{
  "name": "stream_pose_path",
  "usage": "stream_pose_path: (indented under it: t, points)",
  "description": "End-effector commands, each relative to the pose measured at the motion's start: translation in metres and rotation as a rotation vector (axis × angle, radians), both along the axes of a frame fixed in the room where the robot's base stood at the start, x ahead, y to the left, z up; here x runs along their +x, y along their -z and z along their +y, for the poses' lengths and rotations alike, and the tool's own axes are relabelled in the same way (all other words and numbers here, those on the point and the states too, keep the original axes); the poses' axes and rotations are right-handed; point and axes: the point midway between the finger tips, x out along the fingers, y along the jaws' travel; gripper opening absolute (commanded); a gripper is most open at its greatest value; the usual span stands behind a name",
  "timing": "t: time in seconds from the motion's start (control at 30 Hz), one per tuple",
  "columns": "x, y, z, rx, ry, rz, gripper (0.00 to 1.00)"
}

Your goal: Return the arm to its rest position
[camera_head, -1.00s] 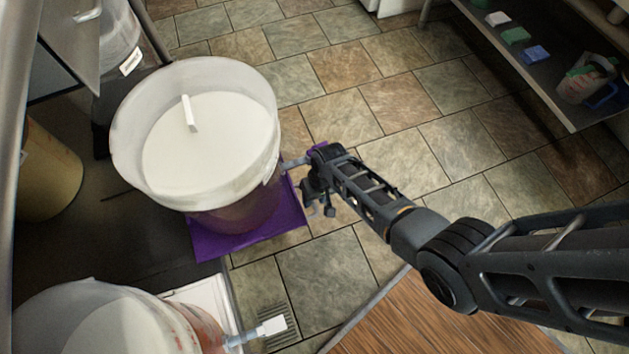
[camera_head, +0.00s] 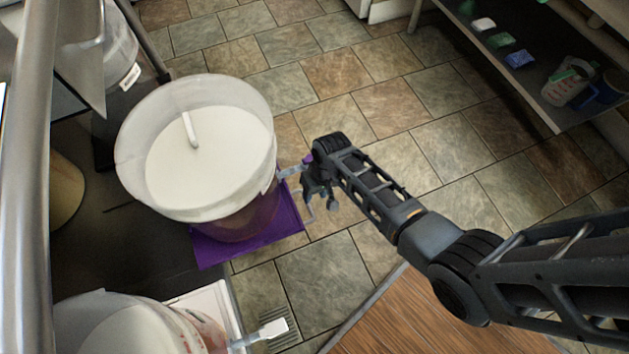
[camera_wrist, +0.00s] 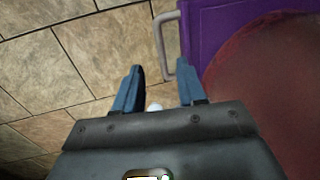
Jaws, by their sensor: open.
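My gripper (camera_head: 318,188) is at the end of my outstretched arm, just right of a large white-lidded bucket (camera_head: 209,140). In the wrist view my gripper (camera_wrist: 158,88) shows two blue fingers spread apart with nothing held between them. A grey bent handle or bar (camera_wrist: 165,48) shows just beyond the fingers, by the right one; I cannot tell whether they touch. The bucket's reddish side (camera_wrist: 265,95) fills the right of the wrist view. The bucket stands on a purple tray or mat (camera_head: 215,250), which also shows in the wrist view (camera_wrist: 200,35).
A second bucket (camera_head: 120,325) with a spigot (camera_head: 262,333) stands at the lower left near a floor drain (camera_head: 284,325). A metal post (camera_head: 38,180) rises at the left. A shelf (camera_head: 520,80) with small items is at the upper right. The tiled floor (camera_head: 400,110) between is clear.

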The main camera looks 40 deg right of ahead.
Motion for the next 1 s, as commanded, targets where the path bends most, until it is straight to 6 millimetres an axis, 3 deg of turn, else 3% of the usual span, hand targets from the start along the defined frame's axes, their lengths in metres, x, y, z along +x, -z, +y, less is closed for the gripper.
stream_pose_path:
  t: [0.4, 0.53, 0.77, 1.0]
  points:
    - [0.000, 0.000, 0.000, 0.000, 0.000, 0.000, 0.40]
    - [-0.009, 0.003, -0.001, -0.014, -0.003, -0.022, 0.40]
    - [-0.062, 0.003, -0.009, -0.105, -0.023, -0.186, 0.40]
    - [-0.123, -0.034, -0.011, -0.203, -0.066, -0.417, 0.40]
